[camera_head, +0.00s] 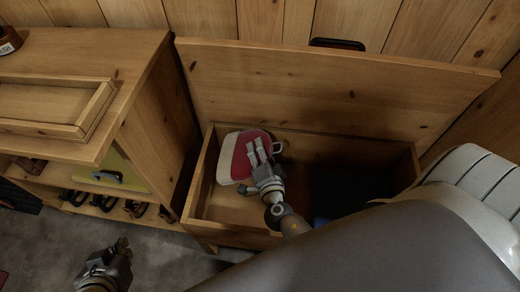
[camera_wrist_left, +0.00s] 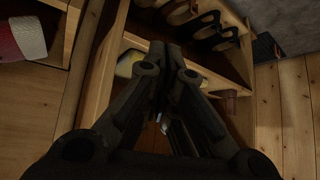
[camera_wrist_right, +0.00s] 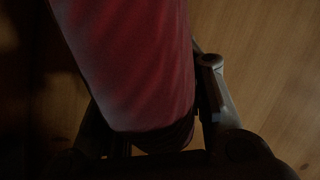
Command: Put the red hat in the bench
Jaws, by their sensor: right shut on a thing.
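The red hat (camera_head: 240,150), red with a white band, is inside the open wooden bench (camera_head: 215,240), at its left end. My right gripper (camera_head: 258,152) is over the hat and shut on it. In the right wrist view the red cloth (camera_wrist_right: 140,60) fills the space between the fingers. I cannot tell whether the hat touches the bench floor. The bench lid (camera_head: 320,90) stands raised at the back. My left gripper (camera_head: 122,245) is low at the left, away from the bench, its fingers together and empty. The hat also shows in the left wrist view (camera_wrist_left: 25,40).
A wooden shelf unit (camera_head: 150,100) stands left of the bench, with a shallow wooden tray (camera_head: 95,105) on top and several dark shoes (camera_head: 135,208) below. The right part of the bench inside is dark.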

